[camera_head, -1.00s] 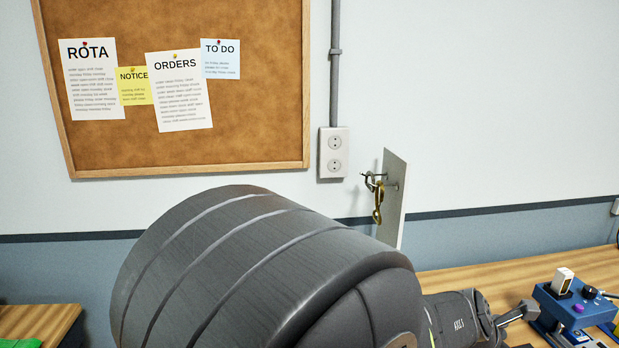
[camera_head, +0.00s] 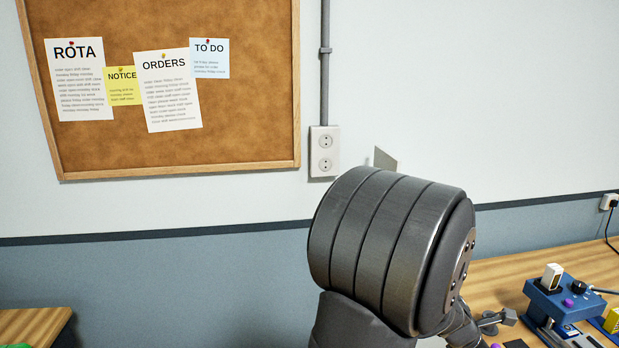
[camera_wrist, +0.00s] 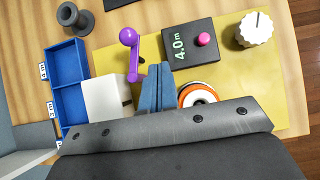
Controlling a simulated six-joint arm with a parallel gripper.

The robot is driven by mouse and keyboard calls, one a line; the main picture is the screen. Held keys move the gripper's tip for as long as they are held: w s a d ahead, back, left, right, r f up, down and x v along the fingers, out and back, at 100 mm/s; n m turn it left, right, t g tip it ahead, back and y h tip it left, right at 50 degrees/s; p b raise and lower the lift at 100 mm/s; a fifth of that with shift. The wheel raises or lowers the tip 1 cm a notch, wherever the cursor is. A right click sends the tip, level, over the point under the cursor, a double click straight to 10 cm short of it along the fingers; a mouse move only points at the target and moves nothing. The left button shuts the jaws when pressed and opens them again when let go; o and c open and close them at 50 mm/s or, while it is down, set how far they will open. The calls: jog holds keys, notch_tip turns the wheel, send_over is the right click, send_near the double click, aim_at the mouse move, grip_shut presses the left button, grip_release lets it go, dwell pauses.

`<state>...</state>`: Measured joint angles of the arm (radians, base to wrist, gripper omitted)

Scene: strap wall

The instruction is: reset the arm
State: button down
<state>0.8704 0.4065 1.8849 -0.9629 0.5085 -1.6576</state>
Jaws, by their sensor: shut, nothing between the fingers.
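My gripper (camera_wrist: 157,78) shows in the wrist view as two blue-grey fingers pressed together, with nothing between them. It is over a yellow mat (camera_wrist: 285,98), between a white block (camera_wrist: 104,98) and an orange-and-white ring (camera_wrist: 197,94). I cannot tell its height above the mat. In the head view, my dark arm fills the lower middle and right. Part of the gripper shows beyond it at the lower right. The arm hides most of a pale wall plate (camera_head: 385,158); only its top shows.
The wrist view shows a purple crank (camera_wrist: 130,52), a black box (camera_wrist: 186,50) reading 4.0 m, a white knob (camera_wrist: 254,28), a blue tray (camera_wrist: 68,52) and a dark spool (camera_wrist: 76,20). A blue device (camera_head: 560,303) stands on the bench in the head view. A socket (camera_head: 324,152) is on the wall.

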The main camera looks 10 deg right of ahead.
jog(key=m+g, duration=0.1)
jog(key=m, duration=0.2)
jog(key=w+a+m+g+y, duration=0.1)
jog(key=m+g, duration=0.1)
jog(key=m, duration=0.1)
jog(key=w+a+m+g+y, duration=0.1)
jog(key=m+g, duration=0.1)
jog(key=shift+w+a+m, duration=0.15)
jog(key=shift+w+m, duration=0.1)
jog(key=shift+m, duration=0.15)
